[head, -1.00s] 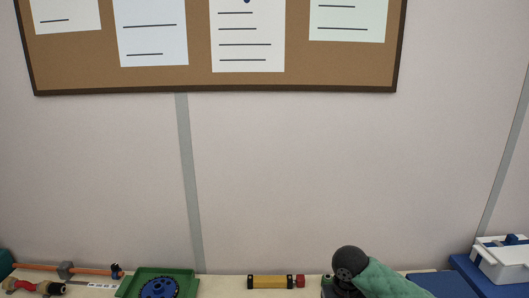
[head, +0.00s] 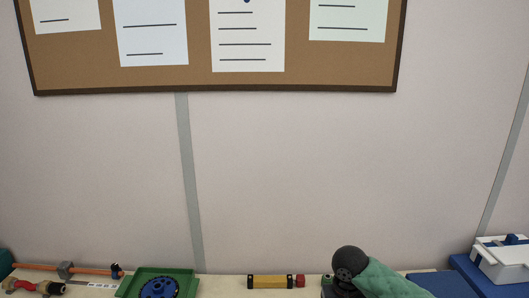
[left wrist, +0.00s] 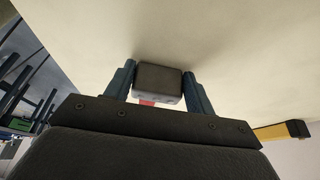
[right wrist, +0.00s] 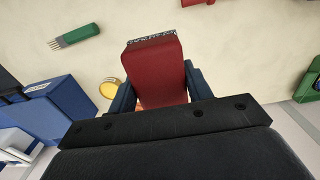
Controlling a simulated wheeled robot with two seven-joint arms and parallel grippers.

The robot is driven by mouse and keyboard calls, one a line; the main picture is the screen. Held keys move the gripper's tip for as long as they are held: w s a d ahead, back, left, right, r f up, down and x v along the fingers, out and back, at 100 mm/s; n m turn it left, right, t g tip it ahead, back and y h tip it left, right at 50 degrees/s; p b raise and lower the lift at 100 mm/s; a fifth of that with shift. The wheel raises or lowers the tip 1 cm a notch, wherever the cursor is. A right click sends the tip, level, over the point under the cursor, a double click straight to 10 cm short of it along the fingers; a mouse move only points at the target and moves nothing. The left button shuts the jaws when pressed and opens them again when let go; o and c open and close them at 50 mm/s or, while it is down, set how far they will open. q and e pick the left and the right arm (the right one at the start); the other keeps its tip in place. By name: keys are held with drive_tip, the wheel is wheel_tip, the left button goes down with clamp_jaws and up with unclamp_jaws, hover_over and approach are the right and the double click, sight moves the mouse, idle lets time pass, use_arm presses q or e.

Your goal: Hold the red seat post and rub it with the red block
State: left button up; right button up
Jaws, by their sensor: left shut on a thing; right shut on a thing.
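In the left wrist view my left gripper (left wrist: 158,92) is shut on a piece with a dark grey, box-shaped end. A small red part (left wrist: 147,102) shows below that end, between the fingers; I take this piece for the red seat post, most of it hidden. In the right wrist view my right gripper (right wrist: 156,88) is shut on the red block (right wrist: 157,72), which has a speckled grey strip along its far edge. Neither gripper shows in the head view, so I cannot tell whether post and block touch.
In the right wrist view a green-handled brush (right wrist: 80,36) and a yellow round thing (right wrist: 110,88) lie on the pale bench, with a blue box (right wrist: 60,105) at left.

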use_arm(q)
drive_tip(key=shift+r+p, duration=0.15)
drive_tip(key=shift+p, duration=0.2)
use_arm(e)
drive_tip(key=shift+r, duration=0.35)
idle(0.5)
idle(1.1)
drive_tip(key=s+a+f, duration=0.3)
drive_tip(key=a+f, duration=0.3)
drive_tip(key=a, duration=0.5)
drive_tip(key=s+a+f, duration=0.3)
drive_tip(key=a+f, duration=0.2)
drive_tip(key=a, duration=0.6)
drive_tip(key=shift+f, duration=3.1)
drive_tip(key=shift+f, duration=1)
